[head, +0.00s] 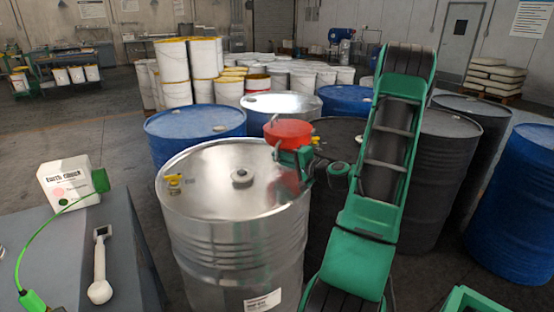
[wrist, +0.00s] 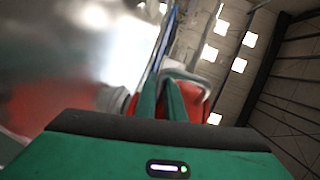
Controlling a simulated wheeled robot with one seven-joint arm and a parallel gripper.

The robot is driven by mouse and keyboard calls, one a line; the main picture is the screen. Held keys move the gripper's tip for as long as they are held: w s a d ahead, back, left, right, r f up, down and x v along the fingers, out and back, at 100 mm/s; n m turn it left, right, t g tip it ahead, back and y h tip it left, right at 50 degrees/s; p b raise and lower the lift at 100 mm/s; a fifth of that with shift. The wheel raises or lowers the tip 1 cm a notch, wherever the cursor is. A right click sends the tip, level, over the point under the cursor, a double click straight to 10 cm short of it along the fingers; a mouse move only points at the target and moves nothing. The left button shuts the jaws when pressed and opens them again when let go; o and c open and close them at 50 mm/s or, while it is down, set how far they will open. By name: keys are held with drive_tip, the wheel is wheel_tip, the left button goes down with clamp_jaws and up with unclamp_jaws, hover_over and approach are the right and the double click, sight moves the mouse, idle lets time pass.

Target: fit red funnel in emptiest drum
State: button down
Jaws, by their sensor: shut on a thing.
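My gripper (head: 297,156) is shut on the red funnel (head: 288,131) and holds it above the back right rim of the front steel drum (head: 235,215). In the wrist view my green fingers (wrist: 168,98) are together, with red of the funnel (wrist: 196,106) behind them. The funnel's spout is hidden in the head view. No fill levels can be read from these views.
Around it stand a blue drum (head: 192,128), a second steel drum (head: 282,104), dark drums (head: 440,165) and another blue drum (head: 522,205). At left, a grey bench (head: 85,250) carries a white box (head: 68,182) and a white handheld device (head: 100,265). A green cable (head: 22,262) hangs there.

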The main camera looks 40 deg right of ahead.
drive_tip(key=shift+f, duration=0.3)
drive_tip(key=shift+r, duration=0.2)
drive_tip(key=shift+r, duration=1.15)
drive_tip(key=shift+f, duration=0.25)
drive_tip(key=shift+f, duration=0.4)
drive_tip(key=shift+f, duration=0.7)
idle(0.8)
drive_tip(key=c, duration=1.8)
unclamp_jaws()
drive_tip(key=shift+o, duration=0.2)
drive_tip(key=shift+s, duration=0.1)
